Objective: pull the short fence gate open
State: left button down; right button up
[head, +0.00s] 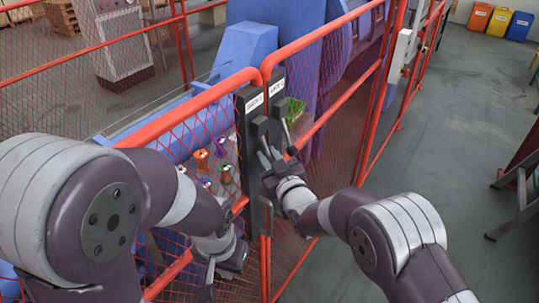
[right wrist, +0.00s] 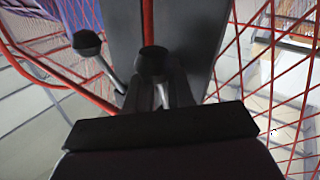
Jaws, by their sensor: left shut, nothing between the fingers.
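The red-framed mesh fence gate (head: 200,98) meets the neighbouring fence panel (head: 318,38) at a dark latch post (head: 250,150) with labelled plates. Black-knobbed levers (head: 290,150) stick out there; one lever's knob (right wrist: 86,42) also shows in the right wrist view. My right gripper (head: 269,158) is at the latch. In its wrist view its fingers (right wrist: 157,95) lie around or just before a dark knob (right wrist: 152,60); I cannot tell whether they grip it. My left gripper (head: 222,268) is shut and empty, low beside the mesh, partly hidden by its arm.
Blue machinery (head: 235,50) and several coloured spools (head: 203,158) stand behind the mesh. Open grey floor (head: 445,130) lies to the right. Coloured bins (head: 498,24) stand at the far right, and a dark frame (head: 518,190) is at the right edge.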

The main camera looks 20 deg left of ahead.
jog(key=shift+s, duration=0.15)
grip_shut()
jog(key=shift+d+r+p, duration=0.25)
jog(key=shift+r+p, duration=0.1)
jog(key=shift+r, duration=0.05)
jog(key=shift+s+d+r+n+g+h+p, duration=0.3)
jog(key=shift+d+r+n+g+h+p, duration=0.4)
jog(key=shift+d+g+h+p, duration=0.35)
jog(key=shift+s+d+r+n+g+h+p, duration=0.1)
jog(key=shift+s+d+n+g+h+p, duration=0.15)
jog(key=shift+d+n+g+h+p, duration=0.25)
jog(key=shift+a, duration=0.15)
